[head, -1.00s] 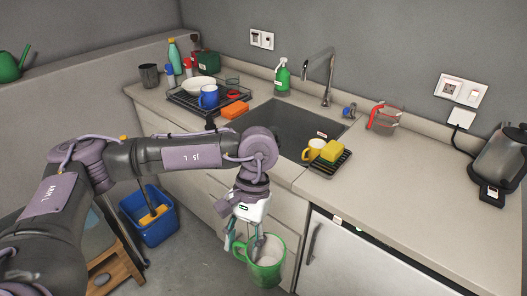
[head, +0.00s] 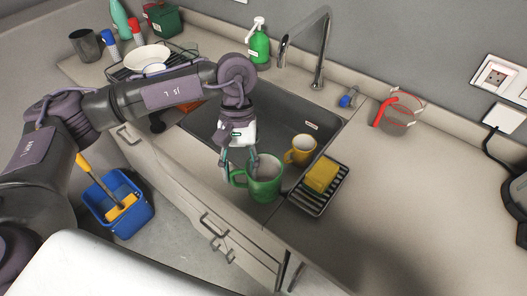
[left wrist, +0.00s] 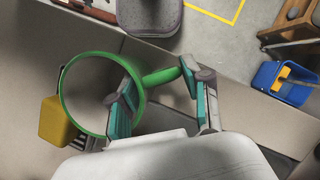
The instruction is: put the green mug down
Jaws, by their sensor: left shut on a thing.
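The green mug (head: 266,184) is upright in the head view, over the front edge of the sink, left of the yellow sponge (head: 321,174). My left gripper (head: 238,170) is shut on its handle. In the left wrist view the fingers (left wrist: 160,82) close around the handle, and the mug's round green rim (left wrist: 66,76) is at the left. I cannot tell whether the mug's base touches the counter. My right gripper is not in view.
The sponge lies on a black rack (head: 325,198) beside the sink (head: 264,125). A yellow mug (head: 299,152) is close behind the green mug. The counter (head: 400,205) to the right is largely clear. A red-handled clear jug (head: 398,117) stands near the wall.

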